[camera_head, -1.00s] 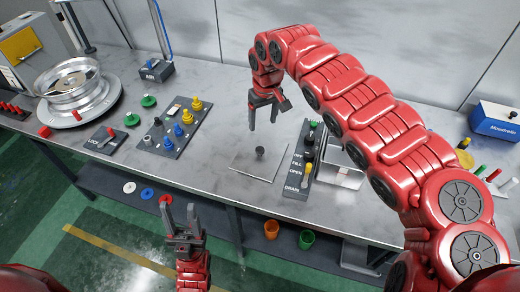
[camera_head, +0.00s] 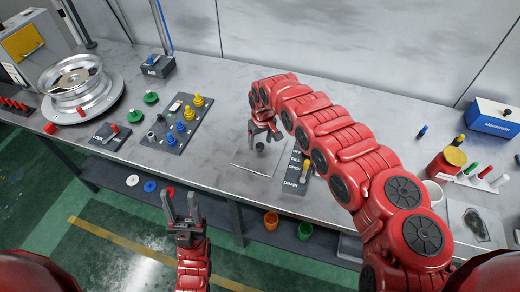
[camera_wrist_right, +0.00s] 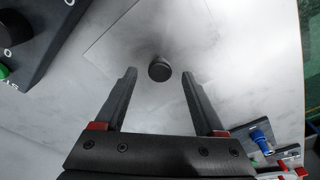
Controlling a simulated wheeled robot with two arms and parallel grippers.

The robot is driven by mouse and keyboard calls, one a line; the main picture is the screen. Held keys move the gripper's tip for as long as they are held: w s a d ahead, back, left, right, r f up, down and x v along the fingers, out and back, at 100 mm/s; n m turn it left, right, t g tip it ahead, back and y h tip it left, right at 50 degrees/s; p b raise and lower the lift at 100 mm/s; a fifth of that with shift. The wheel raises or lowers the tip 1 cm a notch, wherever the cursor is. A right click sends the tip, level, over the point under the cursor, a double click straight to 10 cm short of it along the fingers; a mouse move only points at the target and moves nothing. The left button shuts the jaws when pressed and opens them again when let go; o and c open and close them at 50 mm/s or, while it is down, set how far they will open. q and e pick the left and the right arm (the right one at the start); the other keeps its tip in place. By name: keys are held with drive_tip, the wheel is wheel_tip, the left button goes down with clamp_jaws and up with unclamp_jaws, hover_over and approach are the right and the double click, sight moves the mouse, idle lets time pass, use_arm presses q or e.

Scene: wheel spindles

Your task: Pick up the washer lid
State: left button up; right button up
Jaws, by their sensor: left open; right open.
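The washer lid (camera_head: 250,165) is a flat grey square plate with a black round knob (camera_head: 260,146), set in the worktop. The knob also shows in the right wrist view (camera_wrist_right: 160,68), with the lid plate (camera_wrist_right: 125,45) around it. My right gripper (camera_head: 263,136) is open above the lid, partly covering it in the head view. In the wrist view the knob appears centred between the fingertips; I cannot tell how far below it lies. My left gripper (camera_head: 180,194) is open and empty in front of the table's front edge.
A control panel with labels and a yellow-topped lever (camera_head: 305,170) stands just right of the lid. A panel of blue and yellow knobs (camera_head: 175,125) and a wheel rim (camera_head: 78,88) are left. A red can (camera_head: 447,163) is right. Cups stand on the lower shelf.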

sight(260, 145)
wheel_tip(260, 145, down, 3)
drive_tip(key=shift+a+r, duration=0.1)
drive_tip(key=shift+r, duration=0.05)
drive_tip(key=shift+w, duration=0.1)
drive_tip(key=shift+c, duration=0.4)
clamp_jaws()
